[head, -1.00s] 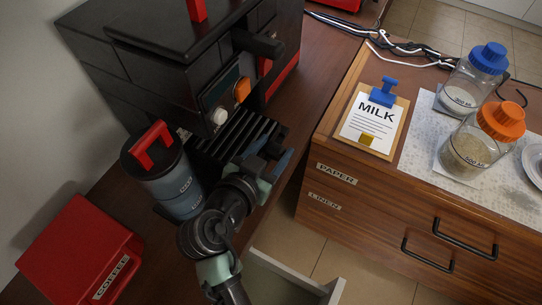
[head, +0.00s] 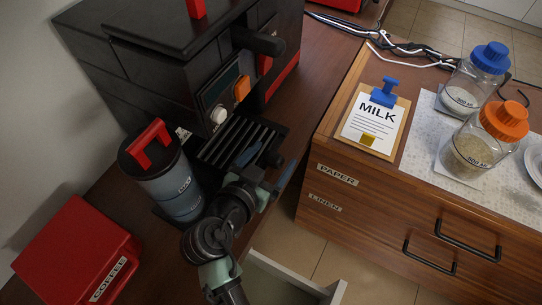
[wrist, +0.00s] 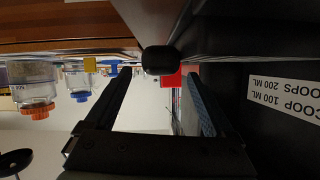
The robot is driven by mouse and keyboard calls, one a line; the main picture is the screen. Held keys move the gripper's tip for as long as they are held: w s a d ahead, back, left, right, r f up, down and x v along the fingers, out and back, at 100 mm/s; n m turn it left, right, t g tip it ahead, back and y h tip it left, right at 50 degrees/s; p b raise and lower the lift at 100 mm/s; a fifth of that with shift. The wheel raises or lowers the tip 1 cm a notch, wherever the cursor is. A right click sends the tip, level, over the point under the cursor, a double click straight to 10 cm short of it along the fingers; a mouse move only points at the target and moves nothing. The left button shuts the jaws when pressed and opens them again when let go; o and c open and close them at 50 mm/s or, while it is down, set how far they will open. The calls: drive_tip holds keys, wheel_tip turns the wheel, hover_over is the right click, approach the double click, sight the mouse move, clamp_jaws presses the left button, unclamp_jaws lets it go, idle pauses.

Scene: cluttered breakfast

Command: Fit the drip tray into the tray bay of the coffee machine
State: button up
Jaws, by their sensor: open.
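The drip tray (head: 240,139), black with a slatted top, sits low at the front of the black coffee machine (head: 165,65), under its knobs. Its front part shows outside the machine; how deep it sits in the bay is hidden. My gripper (head: 268,162) is open and appears empty, near the tray's front right edge, with its blue-grey fingers apart. In the wrist view my gripper (wrist: 158,82) also shows its two dark fingers spread. A rounded black piece shows beyond them; I cannot tell what it belongs to.
A grey-blue canister (head: 173,187) with a red handle stands close left of the tray. A red coffee box (head: 75,250) is at the lower left. A wooden cabinet with a milk card (head: 374,120) and jars stands right, across a gap. An open drawer (head: 290,280) is below.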

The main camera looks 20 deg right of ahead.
drive_tip(key=shift+r, duration=0.25)
drive_tip(key=v, duration=1.2)
drive_tip(key=shift+p, duration=0.45)
drive_tip(key=shift+f, duration=0.1)
drive_tip(key=shift+s, duration=0.1)
